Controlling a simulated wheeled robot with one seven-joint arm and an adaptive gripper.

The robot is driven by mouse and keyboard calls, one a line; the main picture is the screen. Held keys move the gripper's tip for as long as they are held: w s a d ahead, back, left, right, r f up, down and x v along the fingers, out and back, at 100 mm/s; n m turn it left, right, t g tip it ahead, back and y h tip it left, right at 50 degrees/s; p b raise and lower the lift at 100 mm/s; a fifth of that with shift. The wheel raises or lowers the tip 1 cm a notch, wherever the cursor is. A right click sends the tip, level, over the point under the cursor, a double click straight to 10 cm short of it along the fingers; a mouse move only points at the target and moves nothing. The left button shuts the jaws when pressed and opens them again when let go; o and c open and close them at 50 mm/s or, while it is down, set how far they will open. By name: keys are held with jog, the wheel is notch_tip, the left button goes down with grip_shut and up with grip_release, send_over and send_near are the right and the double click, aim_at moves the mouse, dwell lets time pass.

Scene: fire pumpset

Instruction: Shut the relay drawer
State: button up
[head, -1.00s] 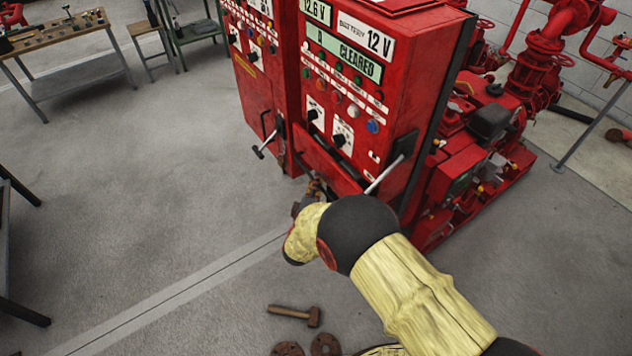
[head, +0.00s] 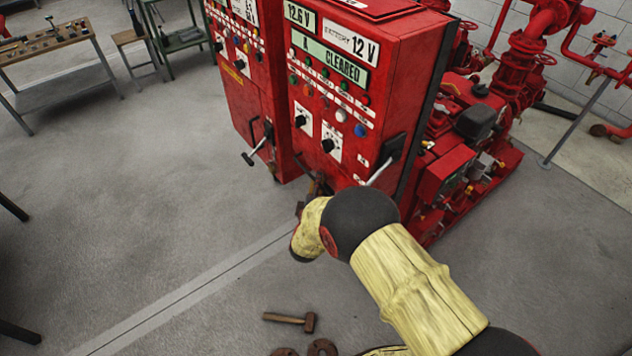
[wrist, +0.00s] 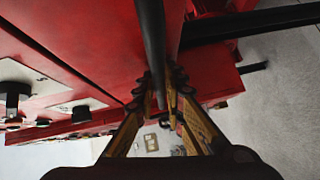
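The relay drawer (head: 337,177) is at the foot of the right-hand red cabinet (head: 375,95), below its two knobs. Its front now looks close to the cabinet face, but my arm hides part of it and I cannot tell whether a gap is left. In the wrist view a dark bar handle (wrist: 151,35) runs along the red front. My gripper (wrist: 163,82) has its yellow and black fingers on both sides of this bar, close against it. In the head view my gripper (head: 313,188) is mostly hidden behind my wrist.
A lever (head: 256,146) sticks out from the left cabinet (head: 240,85). Another metal lever (head: 380,171) is just right of the drawer. A hammer (head: 290,319) lies on the floor. Red pump machinery (head: 465,150) stands at right.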

jog(key=o, duration=0.3)
jog(key=v, duration=1.2)
jog(key=shift+a, duration=0.1)
dwell(0.4)
